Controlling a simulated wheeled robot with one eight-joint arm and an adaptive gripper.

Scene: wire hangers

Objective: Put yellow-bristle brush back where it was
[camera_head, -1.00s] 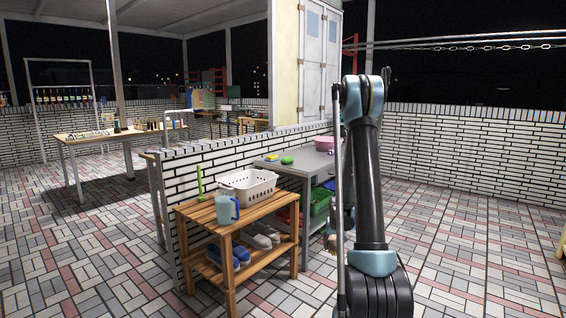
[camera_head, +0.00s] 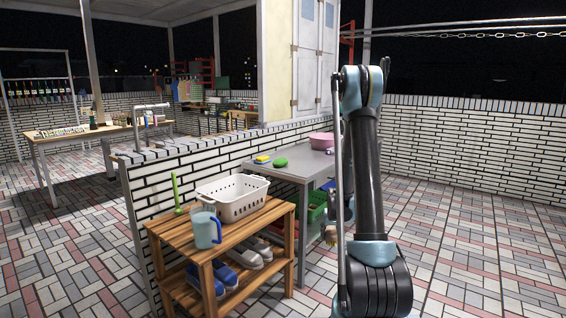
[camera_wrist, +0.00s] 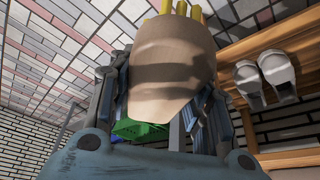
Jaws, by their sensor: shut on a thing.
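In the wrist view, the brush (camera_wrist: 172,75) shows as a broad tan body with yellow bristles (camera_wrist: 182,9) at the top edge of the picture. My gripper (camera_wrist: 165,95) has a dark finger on each side of the tan body and is shut on it. The brush hides much of the scene behind it. In the head view, my arm stands upright right of centre and hides most of my gripper. A small tan patch beside the arm may be the brush, but I cannot tell.
A two-level wooden rack (camera_head: 233,240) bears a blue pitcher (camera_head: 207,229), a white basket (camera_head: 233,209) and slippers below. Behind it, a grey table (camera_head: 300,164) holds a sponge, a green item and a pink basin (camera_head: 321,140). A green crate (camera_head: 317,206) sits underneath. The right floor is clear.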

